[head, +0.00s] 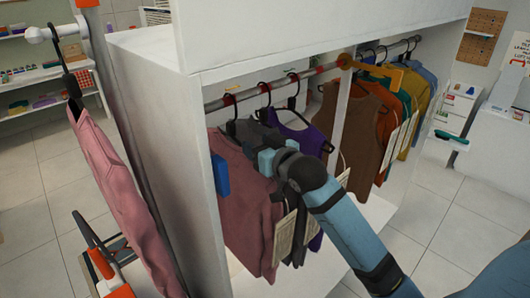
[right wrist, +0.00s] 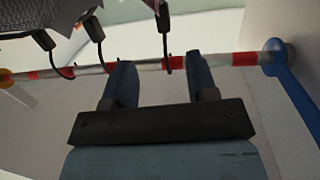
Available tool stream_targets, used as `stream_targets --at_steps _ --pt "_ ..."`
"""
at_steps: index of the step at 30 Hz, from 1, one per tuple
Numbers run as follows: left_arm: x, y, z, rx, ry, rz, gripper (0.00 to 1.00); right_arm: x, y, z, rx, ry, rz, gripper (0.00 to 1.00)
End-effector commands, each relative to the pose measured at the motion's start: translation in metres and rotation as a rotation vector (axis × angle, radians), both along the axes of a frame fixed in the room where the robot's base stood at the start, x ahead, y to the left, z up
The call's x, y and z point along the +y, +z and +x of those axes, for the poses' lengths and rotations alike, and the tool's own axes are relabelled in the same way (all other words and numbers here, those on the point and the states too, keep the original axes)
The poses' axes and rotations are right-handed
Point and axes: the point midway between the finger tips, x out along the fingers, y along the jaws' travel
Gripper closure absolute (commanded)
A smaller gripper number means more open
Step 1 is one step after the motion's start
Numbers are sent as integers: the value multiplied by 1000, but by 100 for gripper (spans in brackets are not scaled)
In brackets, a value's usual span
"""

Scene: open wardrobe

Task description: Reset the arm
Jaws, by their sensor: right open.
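My right arm (head: 345,225) reaches in from the lower right to the wardrobe (head: 190,130). Its gripper (head: 245,132) is among the hangers below the rail (head: 240,97), partly hidden against the dark hangers. In the right wrist view the two fingers (right wrist: 160,75) are apart. The red-banded rail (right wrist: 90,69) passes across behind the fingertips, and a dark hanger hook (right wrist: 164,40) shows between them. I see nothing clearly gripped. A pink top (head: 240,200) and a purple top (head: 295,135) hang by the gripper. My left gripper is not in view.
A brown top (head: 345,140) and several coloured tops hang farther right. A pink garment (head: 118,190) hangs outside the wardrobe at left. An orange and black object (head: 100,262) stands at lower left. The wardrobe's side wall is close to the gripper.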

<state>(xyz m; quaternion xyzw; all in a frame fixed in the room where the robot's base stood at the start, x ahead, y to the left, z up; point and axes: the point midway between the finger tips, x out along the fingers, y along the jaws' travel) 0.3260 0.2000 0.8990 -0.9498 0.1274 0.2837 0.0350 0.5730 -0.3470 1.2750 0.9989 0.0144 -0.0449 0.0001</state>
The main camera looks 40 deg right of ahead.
Motion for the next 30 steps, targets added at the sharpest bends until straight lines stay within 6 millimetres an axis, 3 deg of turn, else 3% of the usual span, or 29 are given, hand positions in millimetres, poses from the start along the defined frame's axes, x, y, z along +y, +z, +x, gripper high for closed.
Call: stream_targets --at_steps 6,14,17,20,24,30 --pt "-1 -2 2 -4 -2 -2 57 -1 3 -23 -4 0 0 47" --pt "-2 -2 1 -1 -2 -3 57 0 0 -28 9 0 -1 47" --pt "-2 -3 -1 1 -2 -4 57 7 -24 -39 85 0 -9 47" --pt "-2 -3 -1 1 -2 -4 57 20 -72 -66 241 2 -28 47" --pt "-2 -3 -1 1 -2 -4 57 40 -144 -126 521 14 -67 47" --pt "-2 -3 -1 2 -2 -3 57 59 -197 -195 786 40 -103 47"
